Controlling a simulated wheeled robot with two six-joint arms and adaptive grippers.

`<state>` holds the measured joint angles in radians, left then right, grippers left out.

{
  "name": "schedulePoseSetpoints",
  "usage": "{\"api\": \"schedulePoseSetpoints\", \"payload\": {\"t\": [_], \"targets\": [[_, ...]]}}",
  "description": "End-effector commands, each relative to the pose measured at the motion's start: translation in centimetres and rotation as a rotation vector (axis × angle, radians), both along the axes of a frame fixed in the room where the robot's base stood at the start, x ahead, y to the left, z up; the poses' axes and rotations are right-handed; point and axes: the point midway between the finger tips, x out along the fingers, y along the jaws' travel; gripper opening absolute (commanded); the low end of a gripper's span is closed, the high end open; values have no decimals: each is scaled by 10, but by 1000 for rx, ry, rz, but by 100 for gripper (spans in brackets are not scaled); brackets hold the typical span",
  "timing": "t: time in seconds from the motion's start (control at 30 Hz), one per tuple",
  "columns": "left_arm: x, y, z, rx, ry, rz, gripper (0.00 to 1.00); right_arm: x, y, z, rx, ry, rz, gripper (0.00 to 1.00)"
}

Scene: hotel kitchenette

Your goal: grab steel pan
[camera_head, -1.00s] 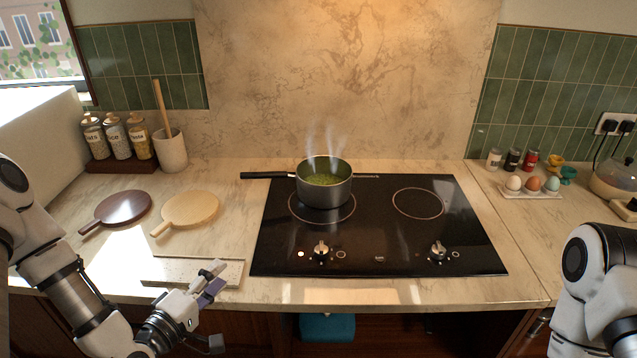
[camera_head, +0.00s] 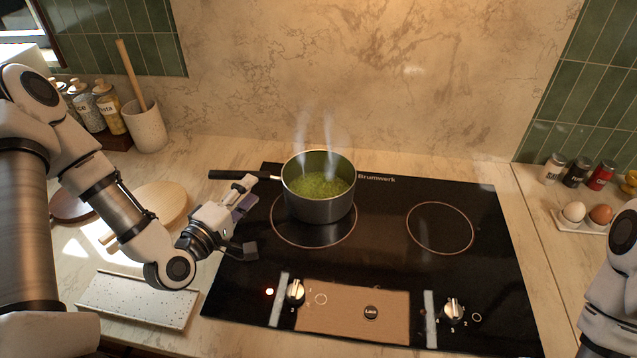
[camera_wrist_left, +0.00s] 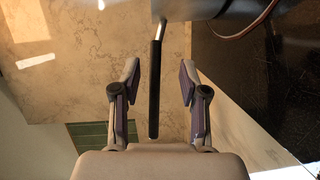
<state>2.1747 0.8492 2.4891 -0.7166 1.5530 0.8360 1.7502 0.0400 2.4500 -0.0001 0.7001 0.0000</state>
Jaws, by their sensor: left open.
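The steel pan (camera_head: 322,205) stands on the left burner of the black hob, with green contents and steam rising. Its black handle (camera_head: 228,174) points left; the upper finger of my left gripper (camera_head: 248,218) overlaps the handle's inner part in the head view. The left gripper is open. In the left wrist view, the handle (camera_wrist_left: 154,95) lies between the two spread fingers of the gripper (camera_wrist_left: 160,70), with gaps on both sides. The pan's wall (camera_wrist_left: 210,8) shows at the top there. My right gripper is out of view; only part of that arm shows.
The hob (camera_head: 480,270) has a free right burner and front knobs (camera_head: 296,290). Round boards (camera_head: 163,198) and a pale speckled tray (camera_head: 140,298) lie left. Jars and a utensil crock (camera_head: 146,128) stand behind. Eggs (camera_head: 573,211) and spice jars sit right.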

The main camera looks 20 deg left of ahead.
Motion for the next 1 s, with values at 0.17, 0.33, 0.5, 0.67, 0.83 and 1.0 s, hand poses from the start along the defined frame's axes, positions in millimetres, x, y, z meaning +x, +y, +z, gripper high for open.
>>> {"api": "schedulePoseSetpoints", "payload": {"t": [0.17,0.33,0.5,0.67,0.83,1.0], "targets": [[22,-3,2,7,0,-4,44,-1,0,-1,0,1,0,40],[52,-6,2,7,0,-3,44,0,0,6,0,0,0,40],[60,-6,0,-1,0,1,44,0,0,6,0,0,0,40],[60,-6,0,-1,0,1,30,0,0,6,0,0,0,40],[60,-6,0,0,0,1,0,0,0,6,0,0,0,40],[60,-6,2,-1,-5,1,0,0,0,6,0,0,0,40]]}}
